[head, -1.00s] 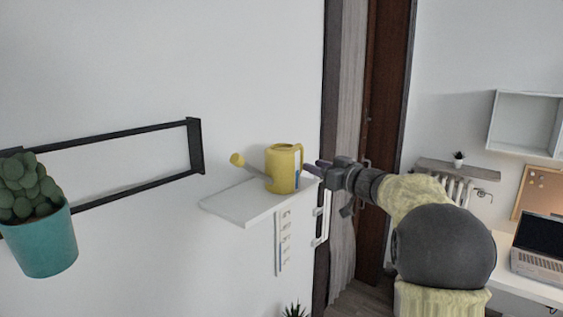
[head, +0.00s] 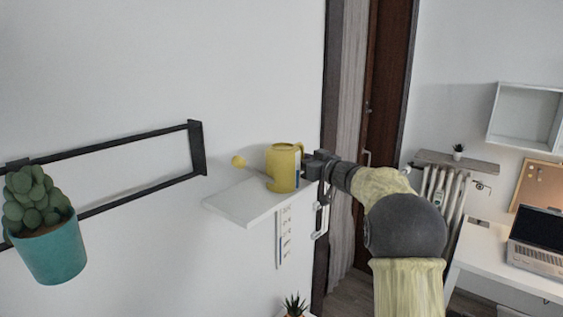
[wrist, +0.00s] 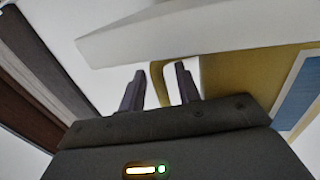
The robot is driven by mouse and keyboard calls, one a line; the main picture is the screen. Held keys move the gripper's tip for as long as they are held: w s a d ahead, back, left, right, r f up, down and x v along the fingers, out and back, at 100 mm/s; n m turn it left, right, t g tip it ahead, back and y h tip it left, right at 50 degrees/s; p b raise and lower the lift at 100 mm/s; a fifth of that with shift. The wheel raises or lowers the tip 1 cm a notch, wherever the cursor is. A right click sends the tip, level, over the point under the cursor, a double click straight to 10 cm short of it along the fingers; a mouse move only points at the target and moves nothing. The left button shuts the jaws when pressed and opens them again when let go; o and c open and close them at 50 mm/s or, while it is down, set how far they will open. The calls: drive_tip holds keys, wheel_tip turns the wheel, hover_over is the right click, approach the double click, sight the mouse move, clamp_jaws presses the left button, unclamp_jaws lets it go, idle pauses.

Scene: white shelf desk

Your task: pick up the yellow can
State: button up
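The yellow can (head: 282,168) is a watering can with a spout to the left and a handle on the right. It stands upright on a small white wall shelf (head: 240,204). My gripper (head: 305,168) is at the can's right side, at handle height. In the wrist view, my gripper (wrist: 158,88) is open, with the can's yellow handle (wrist: 157,75) showing between its two dark fingers and a gap on each side. The can's body (wrist: 235,75) is to the right there. Whether the handle lies fully between the fingertips in depth is hard to tell.
The shelf edge (wrist: 200,30) runs close past the fingers in the wrist view. A black wall frame (head: 197,148) and a teal potted succulent (head: 50,250) are at the left. A curtain and dark door (head: 378,120) stand behind my arm. A laptop (head: 538,240) is far right.

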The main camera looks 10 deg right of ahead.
drive_tip(key=shift+s+d, duration=0.15)
drive_tip(key=shift+c, duration=0.2)
clamp_jaws()
drive_tip(key=shift+r, duration=0.1)
drive_tip(key=shift+a, duration=0.2)
drive_tip(key=shift+r, duration=0.1)
wheel_tip(320, 180, up, 10)
drive_tip(key=shift+d+f, duration=0.1)
idle(0.8)
